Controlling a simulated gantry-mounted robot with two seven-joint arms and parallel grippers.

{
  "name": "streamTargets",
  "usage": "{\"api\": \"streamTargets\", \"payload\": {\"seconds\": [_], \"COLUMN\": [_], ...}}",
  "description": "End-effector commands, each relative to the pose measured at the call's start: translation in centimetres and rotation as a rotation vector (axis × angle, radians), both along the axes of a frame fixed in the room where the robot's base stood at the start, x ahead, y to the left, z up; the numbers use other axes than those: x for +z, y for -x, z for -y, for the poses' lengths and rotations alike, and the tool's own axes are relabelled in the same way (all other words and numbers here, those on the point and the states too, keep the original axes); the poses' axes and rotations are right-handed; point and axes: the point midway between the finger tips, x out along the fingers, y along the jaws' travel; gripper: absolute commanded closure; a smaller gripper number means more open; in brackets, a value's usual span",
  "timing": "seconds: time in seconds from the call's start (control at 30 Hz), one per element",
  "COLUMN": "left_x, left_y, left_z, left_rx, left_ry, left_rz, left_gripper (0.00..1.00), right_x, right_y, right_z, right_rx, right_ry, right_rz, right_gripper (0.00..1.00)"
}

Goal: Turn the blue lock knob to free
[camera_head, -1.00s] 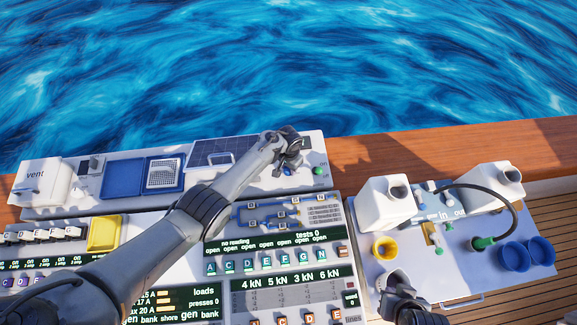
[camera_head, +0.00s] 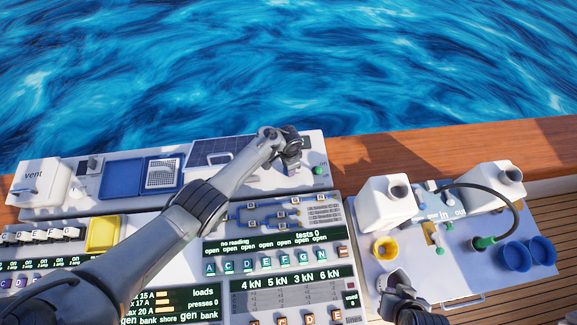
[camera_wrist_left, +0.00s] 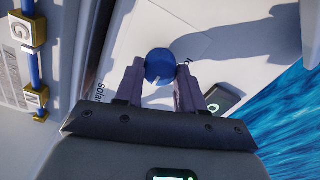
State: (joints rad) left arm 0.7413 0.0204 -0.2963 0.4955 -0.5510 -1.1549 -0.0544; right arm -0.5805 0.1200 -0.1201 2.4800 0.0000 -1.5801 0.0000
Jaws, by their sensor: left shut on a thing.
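The blue lock knob (camera_wrist_left: 159,63) is round, with a small pale pointer at its lower edge in the left wrist view. It stands on a white panel beside printed lettering that is partly cut off. My left gripper (camera_wrist_left: 160,72) is shut on the knob, one finger on each side. In the head view my left gripper (camera_head: 291,166) is at the right end of the back panel and hides the knob. My right gripper (camera_head: 402,297) is low over the right panel; its fingers are too unclear to read.
A green knob (camera_head: 318,170) is close to the right of my left gripper. A solar panel (camera_head: 213,151) lies to its left. White jugs (camera_head: 388,203), a yellow cup (camera_head: 385,248), blue cups (camera_head: 515,257) and a black hose (camera_head: 505,200) are on the right panel. Water lies beyond the wooden rail.

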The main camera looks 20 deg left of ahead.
Motion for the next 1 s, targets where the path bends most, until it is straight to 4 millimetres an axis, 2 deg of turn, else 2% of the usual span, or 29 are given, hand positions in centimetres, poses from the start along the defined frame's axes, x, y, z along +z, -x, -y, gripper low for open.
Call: {"api": "streamTargets", "payload": {"seconds": [0.27,0.3,0.47,0.77,0.87,1.0], "left_x": [0.0,0.0,0.0,0.2,0.8,2.7], "left_y": [0.0,0.0,0.0,0.0,0.0,0.0], "left_z": [0.0,0.0,0.0,0.0,0.0,0.0], "left_rx": [-0.006,-0.006,-0.005,-0.003,-0.003,-0.003], "left_ry": [-0.001,-0.001,-0.001,0.000,0.001,0.001], "left_rz": [-0.001,-0.001,-0.001,0.000,-0.001,0.001], "left_gripper": [0.92,0.58,0.36,0.36,0.36,0.36], "right_x": [0.0,0.0,0.0,0.1,0.5,1.5], "right_y": [0.0,0.0,0.0,0.0,0.0,0.0], "right_z": [0.0,0.0,0.0,0.0,0.0,0.0], "right_rx": [0.000,0.000,0.000,0.000,0.000,0.000], "right_ry": [0.000,0.000,0.000,0.000,0.000,0.000], "right_rz": [0.000,0.000,0.000,0.000,0.000,0.000], "right_gripper": [1.00,1.00,1.00,1.00,1.00,1.00]}}
